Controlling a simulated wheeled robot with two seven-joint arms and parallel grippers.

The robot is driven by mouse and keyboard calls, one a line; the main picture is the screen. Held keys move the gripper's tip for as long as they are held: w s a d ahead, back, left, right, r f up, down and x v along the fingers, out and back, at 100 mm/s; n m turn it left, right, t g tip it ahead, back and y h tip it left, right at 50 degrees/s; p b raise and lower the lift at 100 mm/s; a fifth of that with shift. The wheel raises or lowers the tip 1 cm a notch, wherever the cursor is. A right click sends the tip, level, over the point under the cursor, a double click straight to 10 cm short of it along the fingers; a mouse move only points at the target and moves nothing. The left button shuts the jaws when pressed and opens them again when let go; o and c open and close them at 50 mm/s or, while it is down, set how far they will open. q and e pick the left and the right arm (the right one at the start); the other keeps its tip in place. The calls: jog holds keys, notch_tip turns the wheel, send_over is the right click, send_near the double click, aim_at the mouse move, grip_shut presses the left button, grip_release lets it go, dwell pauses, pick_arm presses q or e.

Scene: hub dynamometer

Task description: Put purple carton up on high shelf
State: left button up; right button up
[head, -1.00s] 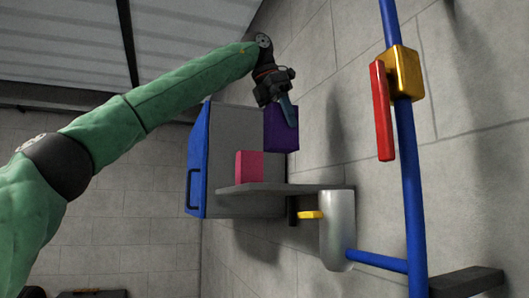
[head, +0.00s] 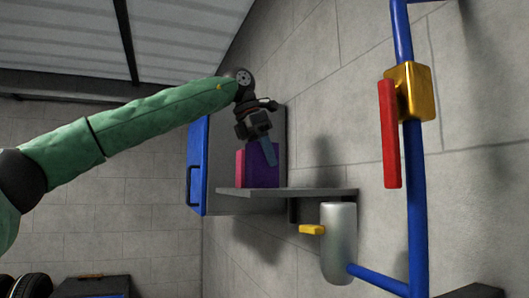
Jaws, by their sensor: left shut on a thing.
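The purple carton (head: 258,174) is at the grey high shelf (head: 300,192), its lower edge level with the shelf top in the head view. I cannot tell whether it rests on the shelf or is just above it. My left gripper (head: 267,155) comes down from above and is shut on the carton, with one bluish finger visible across its face. The pink carton (head: 240,168) stands on the shelf, just left of the purple one and partly hidden by it. My right gripper is not in view.
A blue-and-grey cabinet (head: 198,165) is behind the shelf's left part. The shelf's right part is bare. Below it are a silver cylinder (head: 338,245) and a yellow handle (head: 311,230). A blue pipe (head: 414,200) with a gold valve (head: 414,92) and red lever (head: 390,135) stands right.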

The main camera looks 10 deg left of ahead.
pick_arm(q)
jog(key=shift+d, duration=0.1)
jog(key=shift+f, duration=0.15)
jog(key=o, duration=1.1)
jog(key=shift+w, duration=0.1)
